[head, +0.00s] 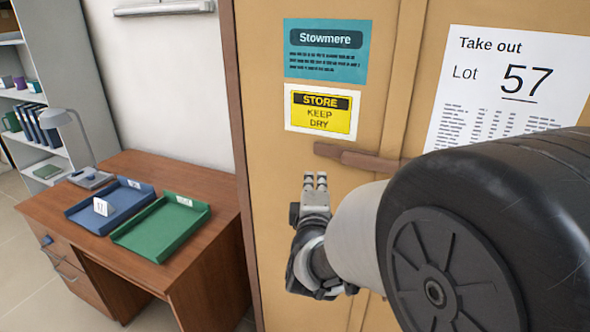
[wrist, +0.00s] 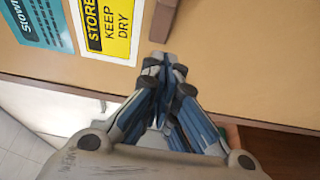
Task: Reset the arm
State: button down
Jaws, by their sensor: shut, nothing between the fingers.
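My gripper (head: 315,182) is in front of a tan cabinet (head: 276,190), below a brown handle bar (head: 358,158) on its doors. Its fingers are shut and empty, pointing up in the head view. In the wrist view my gripper (wrist: 165,62) has its fingertips together close to the lower end of the handle (wrist: 163,20). I cannot tell whether they touch the cabinet. My arm covers the lower right of the head view and hides part of the cabinet.
A wooden desk (head: 132,164) stands at the left with a blue tray (head: 85,222), a green tray (head: 150,243) and a grey lamp (head: 62,118). A shelf (head: 50,70) with books is behind it. Signs on the cabinet read Stowmere (head: 326,50), Store Keep Dry (head: 321,112) and Lot 57 (head: 500,90).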

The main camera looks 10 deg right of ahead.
jog(key=s+a+f+m+g+y, duration=0.1)
jog(key=s+m+g, duration=0.3)
jog(key=s, duration=0.7)
jog(key=s+a+f+m+g+y, duration=0.1)
jog(key=s+f+m+g, duration=0.3)
jog(key=s, duration=0.7)
jog(key=s+a+f+m+g+y, duration=0.1)
jog(key=s+f+m+g+y, duration=0.1)
jog(key=s+m, duration=0.4)
jog(key=s+g+y, duration=0.1)
jog(key=s+g, duration=0.1)
jog(key=s, duration=0.3)
jog(key=shift+a+f+m+g, duration=0.15)
jog(key=shift+a+m+g, duration=0.15)
jog(key=shift+m, duration=0.1)
